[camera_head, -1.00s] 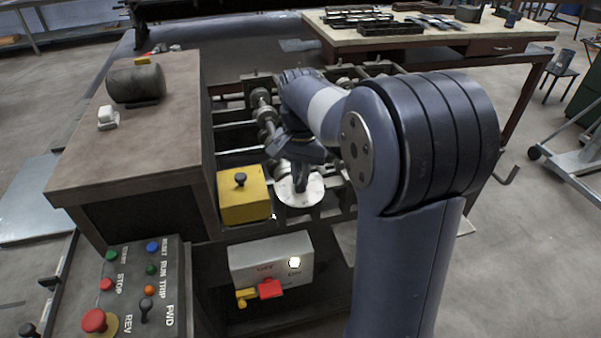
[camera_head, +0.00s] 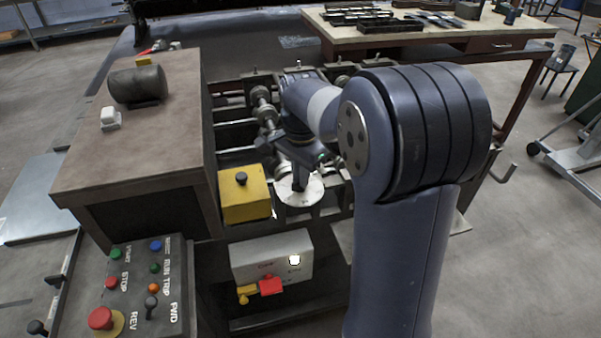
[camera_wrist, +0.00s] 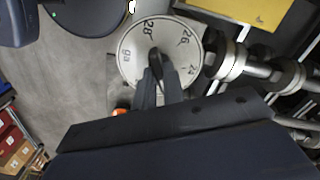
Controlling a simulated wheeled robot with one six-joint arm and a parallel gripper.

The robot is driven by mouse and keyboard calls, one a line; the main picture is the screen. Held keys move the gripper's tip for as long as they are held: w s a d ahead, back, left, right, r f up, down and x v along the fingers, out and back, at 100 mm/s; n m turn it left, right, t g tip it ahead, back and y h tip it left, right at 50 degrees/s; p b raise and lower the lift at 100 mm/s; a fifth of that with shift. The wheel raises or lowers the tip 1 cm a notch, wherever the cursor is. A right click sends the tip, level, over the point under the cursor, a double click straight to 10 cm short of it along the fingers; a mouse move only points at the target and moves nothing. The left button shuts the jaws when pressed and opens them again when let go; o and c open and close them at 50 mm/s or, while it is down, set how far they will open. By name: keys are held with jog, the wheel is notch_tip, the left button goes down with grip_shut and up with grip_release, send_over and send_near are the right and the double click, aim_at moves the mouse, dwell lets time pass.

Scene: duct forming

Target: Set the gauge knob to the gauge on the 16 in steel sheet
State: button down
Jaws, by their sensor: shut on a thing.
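The round white gauge dial (camera_head: 312,192) sits at the front of the roller machine, right of a yellow box. In the wrist view the dial (camera_wrist: 133,70) shows the marks "ga", 28, 26 and 24. The dark gauge knob (camera_wrist: 155,54) stands at the dial's middle, with its visible end toward the side of 28 and 26. I cannot tell exactly which mark it points to. My gripper (camera_wrist: 158,72) is shut on the knob and hides part of it and the dial's lower area. My gripper (camera_head: 300,182) also shows over the dial in the head view. I cannot identify the 16 in sheet or read its gauge.
The yellow box (camera_head: 243,200) is close left of the dial. A grey switch box (camera_head: 262,255) with red and yellow parts is below. A control panel (camera_head: 135,290) is at lower left. Rollers (camera_head: 262,105) lie behind the dial. A flat sheet (camera_head: 30,190) lies at far left.

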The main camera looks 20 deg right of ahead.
dwell(0.3)
jog(key=c, duration=1.5)
grip_release()
notch_tip(320, 180, up, 11)
jog(key=shift+f, duration=0.2)
notch_tip(320, 180, down, 11)
jog(key=shift+r, duration=0.15)
jog(key=shift+r, duration=0.15)
